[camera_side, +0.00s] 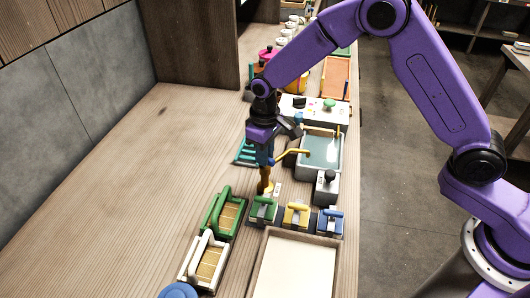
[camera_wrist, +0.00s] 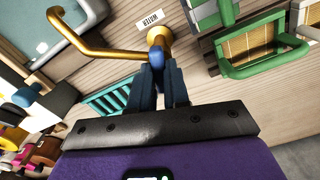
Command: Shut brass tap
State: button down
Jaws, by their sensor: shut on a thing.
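The brass tap (camera_side: 266,182) stands on the wooden bench left of the sink, with its curved spout (camera_side: 291,153) reaching right toward the basin. In the wrist view the brass spout (camera_wrist: 100,51) runs left from the round brass body (camera_wrist: 160,35). A blue tap handle (camera_wrist: 157,58) shows between my fingertips. My gripper (camera_side: 265,160) points down over the tap and is shut on this handle; it also shows in the wrist view (camera_wrist: 160,72). The fingers hide part of the handle, and I cannot tell how far it is turned.
A sink (camera_side: 321,150) stands right of the tap. A white label reading "WATER" (camera_wrist: 151,17) lies beside it. Green, yellow and blue-handled clamps (camera_side: 296,215) and a pale tray (camera_side: 295,266) are in front. A teal rack (camera_side: 245,152) is close left. The bench's left side is clear.

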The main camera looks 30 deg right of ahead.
jog(key=m, duration=0.7)
jog(key=shift+r, duration=0.1)
jog(key=m, duration=0.4)
jog(key=shift+w+m, duration=0.1)
jog(key=shift+m, duration=1.8)
jog(key=c, duration=1.1)
grip_release()
notch_tip(320, 180, up, 17)
jog(key=shift+r, duration=0.2)
